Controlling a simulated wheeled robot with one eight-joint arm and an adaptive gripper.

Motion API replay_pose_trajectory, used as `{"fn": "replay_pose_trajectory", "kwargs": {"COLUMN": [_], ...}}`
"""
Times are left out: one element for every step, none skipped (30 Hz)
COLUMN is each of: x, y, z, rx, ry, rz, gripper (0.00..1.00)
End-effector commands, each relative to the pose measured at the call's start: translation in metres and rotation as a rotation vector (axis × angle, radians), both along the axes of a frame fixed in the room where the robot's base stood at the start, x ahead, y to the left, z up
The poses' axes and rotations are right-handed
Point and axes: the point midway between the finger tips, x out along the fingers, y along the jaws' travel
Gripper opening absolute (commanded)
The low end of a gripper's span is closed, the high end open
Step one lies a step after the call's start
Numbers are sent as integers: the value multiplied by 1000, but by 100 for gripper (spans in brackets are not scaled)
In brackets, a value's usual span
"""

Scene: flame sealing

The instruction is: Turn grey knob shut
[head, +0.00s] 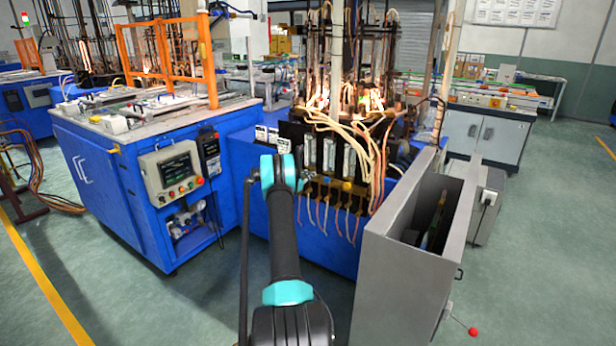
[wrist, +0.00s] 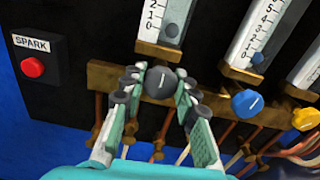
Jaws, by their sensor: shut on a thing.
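The grey knob (wrist: 159,83) sits on a brass manifold bar (wrist: 105,76), below a flow tube (wrist: 165,22) with a number scale. A white mark line on the knob's face runs slantwise. My gripper (wrist: 159,86) has one finger on each side of the knob, its tips closed on the knob's rim. In the head view my arm (head: 283,230) reaches forward to the burner panel. The gripper's end and the knob are hidden there or too small to tell.
A blue knob (wrist: 246,103) and a yellow knob (wrist: 305,119) sit to the right, under other flow tubes. A red button (wrist: 33,67) labelled SPARK (wrist: 32,44) is at left. Copper pipes hang below the bar. A grey open-topped cabinet (head: 405,270) stands right of my arm. Flames (head: 370,98) burn above the panel.

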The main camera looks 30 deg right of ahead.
Motion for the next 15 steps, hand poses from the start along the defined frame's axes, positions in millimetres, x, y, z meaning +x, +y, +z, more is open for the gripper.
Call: {"fn": "replay_pose_trajectory", "kwargs": {"x": [0,0,0,0,0,0,0,0,0,0,0,0,0,0,0], "y": [0,0,0,0,0,0,0,0,0,0,0,0,0,0,0], "z": [0,0,0,0,0,0,0,0,0,0,0,0,0,0,0], "rx": [7,12,19,23,25,26,25,25,25,25,25,25,25,25,25], "ry": [-16,-30,-46,-55,-61,-62,-61,-61,-61,-61,-61,-61,-61,-61,-61], "rz": [0,0,0,0,0,0,0,0,0,0,0,0,0,0,0], "gripper": [1,1,1,1,1,1,1,1,1,1,1,32,36,39,44]}}
